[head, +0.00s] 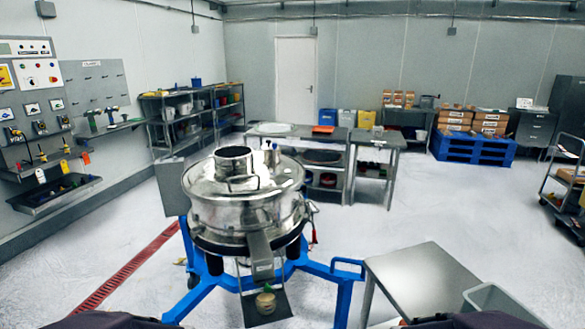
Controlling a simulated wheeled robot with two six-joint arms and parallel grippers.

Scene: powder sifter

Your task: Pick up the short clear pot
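I cannot make out a short clear pot for certain. A small roundish tan and green item (265,301) sits on a dark plate (267,318) below the sifter's spout; it is too small to tell whether it is a pot. The shiny steel powder sifter (247,212) stands on a blue frame in the middle, with its spout (261,256) pointing down toward me. Neither of my grippers shows; only dark parts of my own body appear along the bottom edge.
A bare steel table (420,280) stands at front right, with a grey bin (500,300) beside it. A steel bench (350,150) and shelves (190,110) stand farther back. Blue pallets (472,150) hold boxes at the back. The floor right of the sifter is mostly clear.

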